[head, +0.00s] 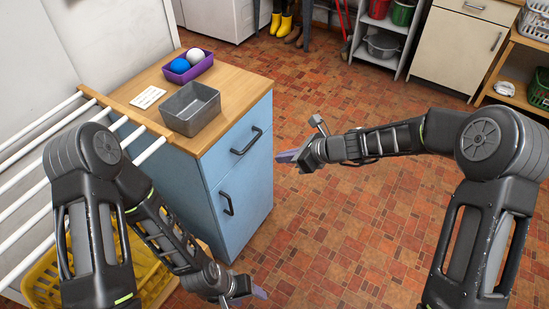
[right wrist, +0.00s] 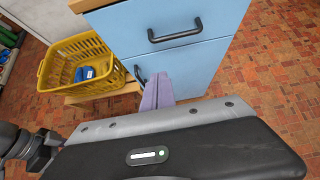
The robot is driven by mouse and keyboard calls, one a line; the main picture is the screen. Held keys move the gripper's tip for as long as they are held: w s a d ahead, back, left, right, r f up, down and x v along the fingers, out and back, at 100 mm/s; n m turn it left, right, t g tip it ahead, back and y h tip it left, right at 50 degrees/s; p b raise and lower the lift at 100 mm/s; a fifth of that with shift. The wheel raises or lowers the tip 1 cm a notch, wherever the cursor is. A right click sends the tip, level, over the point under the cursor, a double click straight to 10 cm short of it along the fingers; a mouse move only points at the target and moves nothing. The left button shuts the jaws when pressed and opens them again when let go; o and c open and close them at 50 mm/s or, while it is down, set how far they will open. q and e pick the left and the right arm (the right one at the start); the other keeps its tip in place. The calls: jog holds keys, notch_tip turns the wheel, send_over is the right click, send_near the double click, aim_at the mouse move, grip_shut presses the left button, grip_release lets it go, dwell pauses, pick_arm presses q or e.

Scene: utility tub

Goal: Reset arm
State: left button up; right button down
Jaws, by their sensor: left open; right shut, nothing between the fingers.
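My right gripper (head: 288,157) is in the head view, in front of the blue cabinet's right side. It is shut and empty, and its fingers also show in the right wrist view (right wrist: 158,92). My left gripper (head: 259,292) is low in the head view, near the bottom edge and over the floor. It is open, and nothing shows between its fingers. Both arms (head: 165,228) (head: 385,141) are bent at the elbow and reach towards the middle of the picture.
The blue cabinet (head: 231,185) stands ahead, bearing a grey bin (head: 190,110), a purple tray (head: 206,67) with two balls and a white card (head: 148,97). A white rack (head: 38,140) is at left. A yellow basket (right wrist: 55,71) holds a blue item (right wrist: 84,74).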

jog(key=shift+d, duration=0.15)
dwell(0.5)
jog(key=s+d+f+n+g+h, duration=0.1)
jog(key=s+d+f+n+h, duration=0.2)
jog(key=s+f+n, duration=0.4)
jog(key=s+d+f+n+g+h, duration=0.1)
jog(key=s+d+f+n+h, duration=0.15)
jog(key=s+f+n, duration=0.4)
jog(key=s+f+n+g, duration=0.1)
jog(key=s+f+n, duration=0.1)
jog(key=s, duration=0.4)
jog(key=s+f+n, duration=0.3)
jog(key=s+n, duration=0.1)
jog(key=s, duration=0.2)
jog(key=s+a+f+n+g+y, duration=0.1)
jog(key=s+f+n, duration=0.2)
jog(key=s, duration=0.3)
jog(key=shift+s+f+g, duration=0.2)
jog(key=shift+f+g, duration=0.05)
jog(key=shift+g, duration=0.05)
jog(key=shift+a, duration=0.15)
